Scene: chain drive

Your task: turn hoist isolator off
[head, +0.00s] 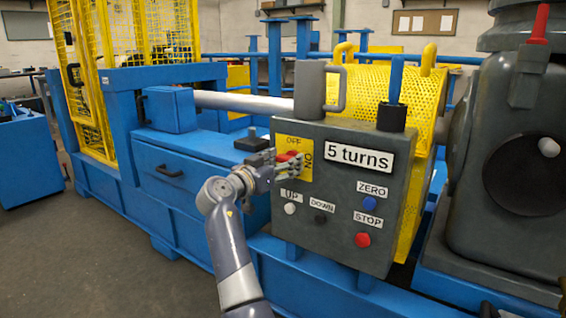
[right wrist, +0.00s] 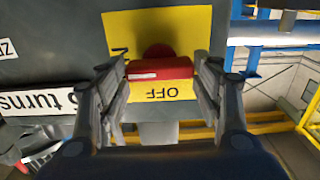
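The hoist isolator has a red handle (head: 289,156) on a yellow plate (head: 308,174) marked OFF and ON, on the upper left of the grey control box. My right gripper (head: 284,165) is at the handle, its fingers partly covering it in the head view. In the right wrist view the red handle (right wrist: 160,69) lies across the picture between the two fingers (right wrist: 160,85), which meet its two ends. The handle lies along the ON direction, with the OFF lettering to one side of it. My left gripper is not in view.
The control box (head: 332,245) also carries a "5 turns" label, a white UP button (head: 290,208), a dark DOWN button (head: 320,218), a blue ZERO button (head: 369,203) and a red STOP button (head: 362,240).

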